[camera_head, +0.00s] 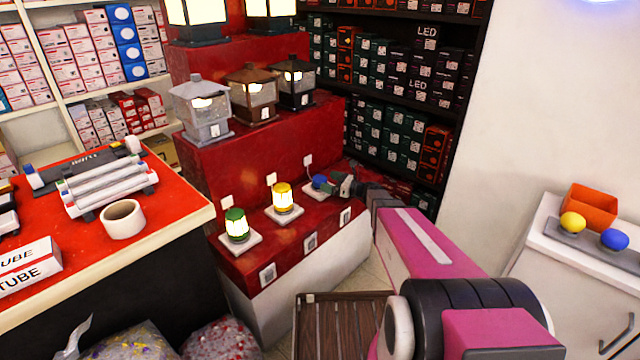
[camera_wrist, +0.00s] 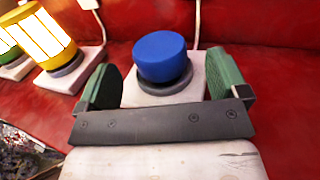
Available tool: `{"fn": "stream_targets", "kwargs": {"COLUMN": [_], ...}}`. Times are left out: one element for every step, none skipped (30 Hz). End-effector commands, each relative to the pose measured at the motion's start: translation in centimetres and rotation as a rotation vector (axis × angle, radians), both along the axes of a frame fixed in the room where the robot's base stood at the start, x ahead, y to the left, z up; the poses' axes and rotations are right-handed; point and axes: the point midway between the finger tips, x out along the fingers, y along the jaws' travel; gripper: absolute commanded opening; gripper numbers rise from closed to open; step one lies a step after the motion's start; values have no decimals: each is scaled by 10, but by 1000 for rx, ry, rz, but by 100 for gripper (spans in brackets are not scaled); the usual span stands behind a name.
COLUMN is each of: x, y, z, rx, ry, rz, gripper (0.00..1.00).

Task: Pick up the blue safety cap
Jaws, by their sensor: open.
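A blue cap (camera_wrist: 160,56) sits on a round grey base on a white plate (camera_wrist: 135,92), upright on the red step, in the wrist view. It also shows small in the head view (camera_head: 319,181), partly hidden by my gripper. My gripper (camera_wrist: 163,72) is open, with one green-padded finger left of the cap and one right of it. Gaps show between the cap and both pads. I cannot tell whether the fingertips reach past it in depth. In the head view my gripper (camera_head: 340,184) is right at the blue cap.
A yellow lamp (camera_head: 282,198) and a green lamp (camera_head: 236,225) stand on white plates to the left. Lanterns (camera_head: 252,92) stand on the step above. A second blue cap (camera_head: 614,240), a yellow cap (camera_head: 572,222) and an orange bin (camera_head: 590,206) are on the right counter.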

Motion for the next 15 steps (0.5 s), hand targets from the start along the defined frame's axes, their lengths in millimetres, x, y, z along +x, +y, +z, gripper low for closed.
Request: {"fn": "stream_targets", "kwargs": {"x": [3,5,8,10,11,12,12,13,12,12,12,12,12,12,12], "y": [9,13,17,21,23,26,27,28,28,27,27,27,27,27,27], "z": [0,0,-1,-1,0,0,0,0,0,0,0,0,0,0,0], "rx": [0,-1,-1,-1,-1,-1,-1,-1,-1,-1,-1,-1,-1,-1,-1], "ry": [0,0,0,0,0,0,0,0,0,0,0,0,0,0,0], "rz": [2,1,1,2,2,2,1,0,0,0,0,0,0,0,0], "gripper": [93,93,93,93,93,93,93,93,93,93,93,93,93,86,73]}}
